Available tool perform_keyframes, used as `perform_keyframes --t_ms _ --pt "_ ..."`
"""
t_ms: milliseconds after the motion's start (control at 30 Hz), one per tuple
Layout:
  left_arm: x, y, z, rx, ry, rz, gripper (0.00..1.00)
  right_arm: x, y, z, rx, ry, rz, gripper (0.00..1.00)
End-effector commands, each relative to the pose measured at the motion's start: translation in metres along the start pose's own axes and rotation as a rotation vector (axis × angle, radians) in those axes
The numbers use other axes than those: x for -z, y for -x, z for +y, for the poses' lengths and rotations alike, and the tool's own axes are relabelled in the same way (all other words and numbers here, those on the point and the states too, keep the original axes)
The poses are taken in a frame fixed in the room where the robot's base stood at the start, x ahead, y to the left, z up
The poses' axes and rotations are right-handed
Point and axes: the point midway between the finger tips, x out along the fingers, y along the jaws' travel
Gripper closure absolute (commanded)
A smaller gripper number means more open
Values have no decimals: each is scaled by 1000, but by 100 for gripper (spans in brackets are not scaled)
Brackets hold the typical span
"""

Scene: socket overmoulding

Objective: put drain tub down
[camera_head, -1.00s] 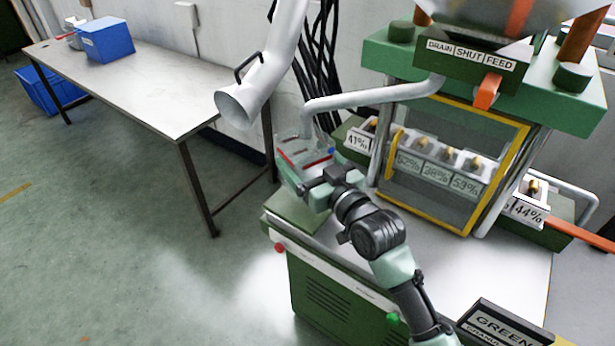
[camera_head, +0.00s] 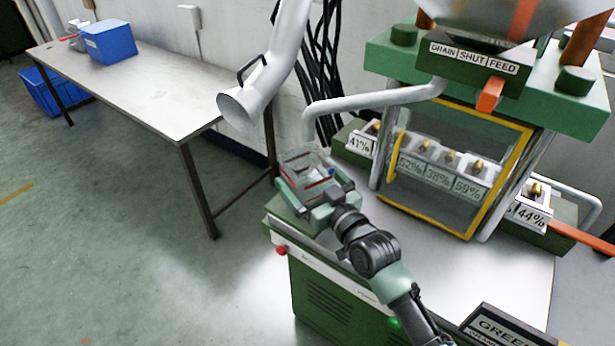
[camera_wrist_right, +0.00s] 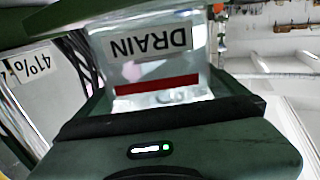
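The drain tub (camera_head: 303,164) is a small clear box with a red stripe. It is at the front left corner of the machine in the head view. In the right wrist view the tub (camera_wrist_right: 150,72) shows its white DRAIN label upside down, with the red stripe below. My right gripper (camera_head: 314,183) has its fingers on both sides of the tub and appears closed on it. The tub's underside is hidden, so I cannot tell whether it touches a surface. My left gripper is not in view.
The green machine (camera_head: 340,290) has a pale deck and a yellow-framed guard (camera_head: 455,165). Labelled percentage blocks (camera_head: 440,176) stand behind it. A grey extraction duct (camera_head: 262,85) hangs left of the tub. The long table (camera_head: 150,90) has clear room and a blue bin (camera_head: 108,42).

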Motion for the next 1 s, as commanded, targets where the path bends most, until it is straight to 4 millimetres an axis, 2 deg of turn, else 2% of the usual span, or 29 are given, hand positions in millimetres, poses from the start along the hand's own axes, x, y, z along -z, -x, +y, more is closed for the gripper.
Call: perform_keyframes --t_ms 133,233,500,700,833,1000 --pt "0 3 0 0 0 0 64 5 0 0 0 0 1 0" --pt "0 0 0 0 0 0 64 2 12 1 -1 0 0 0" --pt "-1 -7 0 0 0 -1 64 0 70 0 0 1 -2 0" --pt "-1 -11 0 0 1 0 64 1 104 0 0 0 -1 0" --pt "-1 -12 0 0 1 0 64 2 116 0 0 0 -1 0" --pt "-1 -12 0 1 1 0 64 3 120 0 0 0 1 0"
